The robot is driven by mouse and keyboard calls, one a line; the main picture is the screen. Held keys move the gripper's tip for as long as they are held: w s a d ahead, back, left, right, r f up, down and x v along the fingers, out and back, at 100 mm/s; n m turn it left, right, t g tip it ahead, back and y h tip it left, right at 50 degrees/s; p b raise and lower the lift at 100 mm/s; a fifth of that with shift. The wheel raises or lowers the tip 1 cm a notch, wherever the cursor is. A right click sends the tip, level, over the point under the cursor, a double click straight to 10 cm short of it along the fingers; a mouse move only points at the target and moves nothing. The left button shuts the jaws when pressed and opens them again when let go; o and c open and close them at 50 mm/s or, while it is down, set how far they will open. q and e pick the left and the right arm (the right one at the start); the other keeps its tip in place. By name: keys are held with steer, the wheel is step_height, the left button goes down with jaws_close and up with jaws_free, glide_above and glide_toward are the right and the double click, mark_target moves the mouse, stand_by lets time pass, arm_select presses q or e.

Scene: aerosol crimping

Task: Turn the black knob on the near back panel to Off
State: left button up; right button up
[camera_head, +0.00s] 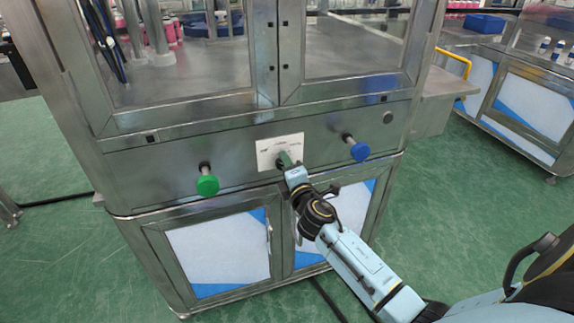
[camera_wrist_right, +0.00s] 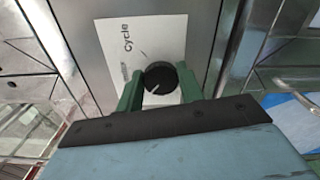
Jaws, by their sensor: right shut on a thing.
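The black knob (camera_wrist_right: 160,79) sits on a white label plate (camera_wrist_right: 141,43) on the steel back panel. In the wrist view it has a pale pointer line, and the word "Cycle" is printed on the plate; the other printing is too small or covered to read. My right gripper (camera_wrist_right: 160,90) has its two green fingers around the knob, one on each side, shut on it. In the head view my right gripper (camera_head: 286,161) is at the label plate (camera_head: 268,151) and hides most of the knob. My left gripper is not in view.
A green button (camera_head: 207,185) sticks out of the panel (camera_head: 130,173) left of the plate, and a blue button (camera_head: 360,151) sticks out to its right. Cabinet doors (camera_head: 220,252) are below and glazed doors above. Green floor (camera_head: 60,245) lies open at left.

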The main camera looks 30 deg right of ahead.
stand_by(0.4)
steer(key=o, duration=1)
steer(key=shift+s, duration=0.1)
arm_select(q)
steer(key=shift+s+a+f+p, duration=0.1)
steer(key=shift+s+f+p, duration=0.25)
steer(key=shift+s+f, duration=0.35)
arm_select(e)
steer(key=v, duration=1.3)
steer(key=shift+s, duration=0.1)
